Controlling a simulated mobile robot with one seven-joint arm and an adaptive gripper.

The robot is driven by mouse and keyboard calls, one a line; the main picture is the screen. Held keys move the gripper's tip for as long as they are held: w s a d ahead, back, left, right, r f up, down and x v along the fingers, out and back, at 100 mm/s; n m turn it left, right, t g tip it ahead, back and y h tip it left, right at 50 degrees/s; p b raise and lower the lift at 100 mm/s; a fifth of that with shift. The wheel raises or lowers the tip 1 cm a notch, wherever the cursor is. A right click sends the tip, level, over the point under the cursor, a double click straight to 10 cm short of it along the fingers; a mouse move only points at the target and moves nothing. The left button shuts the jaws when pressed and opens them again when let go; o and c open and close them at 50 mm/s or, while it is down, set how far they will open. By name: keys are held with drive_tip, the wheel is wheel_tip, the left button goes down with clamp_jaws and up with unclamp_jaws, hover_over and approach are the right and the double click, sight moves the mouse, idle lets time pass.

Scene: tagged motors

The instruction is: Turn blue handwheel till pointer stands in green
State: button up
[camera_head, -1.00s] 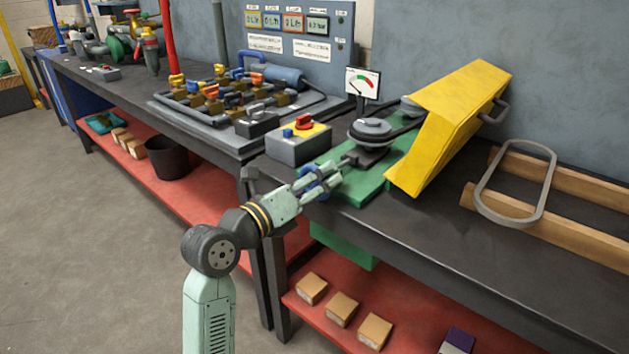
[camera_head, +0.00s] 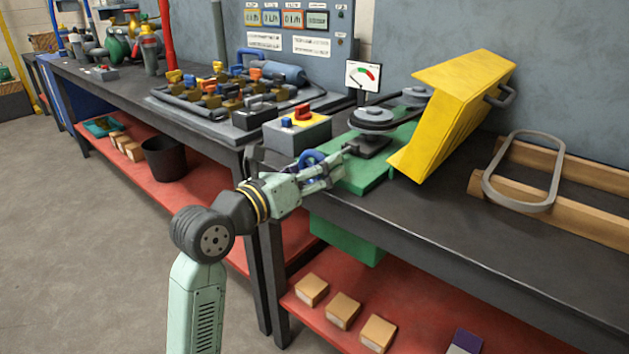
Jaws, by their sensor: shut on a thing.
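The blue handwheel (camera_head: 309,158) sits at the front left edge of the green base plate (camera_head: 362,180), partly hidden behind my gripper. My gripper (camera_head: 332,168) is at the wheel, its fingers shut on it. The dial gauge (camera_head: 362,76) stands behind the pulleys, with a white face and a coloured arc with red and green parts. Its pointer is too small to read surely. A grey pulley (camera_head: 372,119) and a second pulley (camera_head: 416,95) sit on the base plate behind the wheel.
A yellow guard (camera_head: 448,110) stands tilted right of the pulleys. A grey box with a red knob (camera_head: 297,130) is close left of the wheel. A grey belt loop (camera_head: 523,172) lies on wooden beams at right. The front right bench top is clear.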

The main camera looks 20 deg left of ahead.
drive_tip(key=shift+m+b, duration=0.95)
drive_tip(key=shift+m, duration=0.05)
drive_tip(key=o, duration=0.9)
drive_tip(key=v, duration=1.2)
drive_tip(key=shift+r, duration=0.1)
